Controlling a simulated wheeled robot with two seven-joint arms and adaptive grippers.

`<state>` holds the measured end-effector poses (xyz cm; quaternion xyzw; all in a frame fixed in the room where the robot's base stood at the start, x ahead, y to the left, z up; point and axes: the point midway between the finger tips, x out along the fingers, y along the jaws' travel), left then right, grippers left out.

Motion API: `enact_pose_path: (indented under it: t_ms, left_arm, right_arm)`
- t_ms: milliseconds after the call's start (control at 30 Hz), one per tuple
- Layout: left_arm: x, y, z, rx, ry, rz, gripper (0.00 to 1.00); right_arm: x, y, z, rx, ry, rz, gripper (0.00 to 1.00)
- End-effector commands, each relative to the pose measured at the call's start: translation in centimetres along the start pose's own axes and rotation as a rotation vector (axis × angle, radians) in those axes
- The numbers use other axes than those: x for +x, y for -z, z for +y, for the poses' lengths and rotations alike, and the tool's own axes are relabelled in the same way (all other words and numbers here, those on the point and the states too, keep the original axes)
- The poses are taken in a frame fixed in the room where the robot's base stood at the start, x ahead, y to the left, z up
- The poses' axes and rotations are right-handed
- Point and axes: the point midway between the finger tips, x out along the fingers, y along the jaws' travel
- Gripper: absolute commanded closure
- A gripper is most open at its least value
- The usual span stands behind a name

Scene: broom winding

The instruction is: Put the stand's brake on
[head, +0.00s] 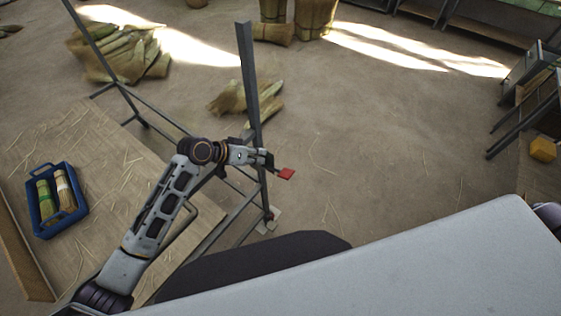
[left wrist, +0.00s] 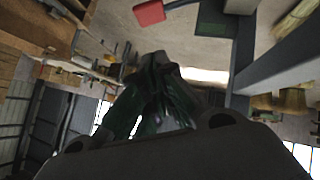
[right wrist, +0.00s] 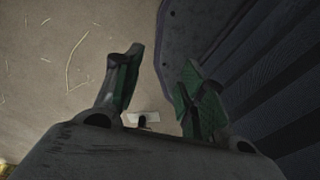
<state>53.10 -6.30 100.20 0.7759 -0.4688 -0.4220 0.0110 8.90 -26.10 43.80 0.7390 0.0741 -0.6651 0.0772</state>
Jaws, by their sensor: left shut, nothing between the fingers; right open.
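The stand is a grey metal frame with a tall upright post (head: 249,75) and lower rails. A red paddle (head: 286,174) sits beside the post, just off the tips of my left gripper (head: 266,158). Whether they touch I cannot tell. In the left wrist view the red paddle (left wrist: 149,13) is beyond the shut, empty left fingers (left wrist: 160,62), and the grey post (left wrist: 285,72) is to the right.
A blue crate (head: 66,228) with brush bundles stands on a straw-strewn board at left. Straw piles (head: 120,52) lie behind the stand. A pale plate (right wrist: 143,118) is on the floor below the right gripper. The floor right of the stand is clear.

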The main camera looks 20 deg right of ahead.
Motion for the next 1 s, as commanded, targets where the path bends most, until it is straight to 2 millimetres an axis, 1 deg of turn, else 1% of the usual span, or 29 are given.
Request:
enact_pose_path:
  t_ms: [200, 300, 433, 567, 700, 1000]
  left_arm:
    - [0.0, 0.0, 0.0, 0.0, 0.0, 0.0, 1.0]
    - [0.0, 0.0, 0.0, 0.0, 0.0, 0.0, 1.0]
    - [0.3, 0.0, 0.0, -0.001, 0.0, 0.0, 1.0]
    - [0.9, 0.0, 0.0, -0.002, 0.0, 0.0, 1.0]
    - [2.1, 0.0, 0.0, -0.003, -0.001, 0.0, 1.0]
    - [5.3, 0.0, 0.0, -0.001, -0.001, 0.0, 1.0]
  right_arm:
    - [-0.1, -2.0, -0.3, 0.0, 0.003, -0.024, 0.59]
    - [-0.1, -2.4, -0.3, 0.0, 0.003, -0.03, 0.59]
    - [-0.1, -2.1, -0.1, -0.001, 0.001, -0.027, 0.59]
    - [-0.1, -1.4, 0.1, -0.001, -0.001, -0.017, 0.59]
    - [0.0, -0.8, 0.2, -0.002, -0.002, -0.009, 0.59]
    - [0.0, -0.9, 0.2, -0.001, -0.002, -0.011, 0.59]
